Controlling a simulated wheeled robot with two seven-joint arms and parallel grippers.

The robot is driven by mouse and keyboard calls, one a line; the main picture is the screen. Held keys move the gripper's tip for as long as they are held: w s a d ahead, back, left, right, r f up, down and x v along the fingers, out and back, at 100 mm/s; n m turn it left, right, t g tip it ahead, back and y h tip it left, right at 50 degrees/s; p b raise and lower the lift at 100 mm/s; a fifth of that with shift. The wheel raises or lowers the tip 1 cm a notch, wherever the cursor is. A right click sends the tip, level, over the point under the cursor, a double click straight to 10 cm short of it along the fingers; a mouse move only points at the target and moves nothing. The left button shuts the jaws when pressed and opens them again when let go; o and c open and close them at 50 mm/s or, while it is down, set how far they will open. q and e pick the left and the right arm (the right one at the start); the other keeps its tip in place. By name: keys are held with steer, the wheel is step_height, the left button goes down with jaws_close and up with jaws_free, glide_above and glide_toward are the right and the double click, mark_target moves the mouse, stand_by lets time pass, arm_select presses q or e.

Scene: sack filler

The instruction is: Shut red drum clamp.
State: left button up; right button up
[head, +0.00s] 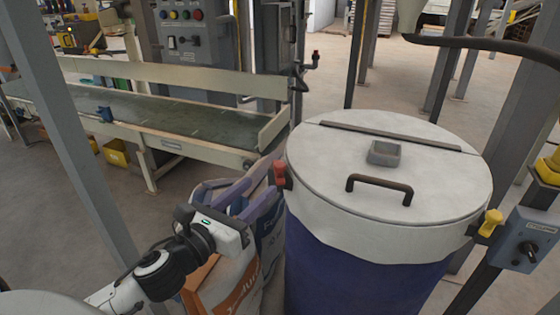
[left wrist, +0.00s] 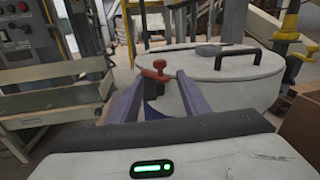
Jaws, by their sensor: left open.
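The red drum clamp (head: 279,170) sits on the left rim of the blue drum (head: 365,280), which has a pale lid (head: 320,160). In the left wrist view the clamp (left wrist: 157,68) shows a red knob and a short red arm. My left gripper (head: 260,182) is open, its two bluish fingers pointing at the clamp. In the left wrist view the clamp appears between and just beyond the fingertips (left wrist: 160,80). I cannot tell whether they touch it. My right gripper is not in view.
A yellow clamp (head: 490,222) is on the drum's right rim, near a grey control box (head: 525,240). The lid has a dark handle (head: 380,185). Paper sacks (head: 225,285) stand below my left gripper. A conveyor (head: 180,115) runs behind at left.

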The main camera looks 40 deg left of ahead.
mark_target(276, 168)
arm_select(q)
steer(key=shift+m, duration=0.5)
steer(key=w, duration=0.7)
steer(key=w+r+p, duration=0.1)
steer(key=w, duration=0.2)
steer(key=shift+w+a, duration=0.25)
steer(key=shift+a, duration=0.1)
jaws_close()
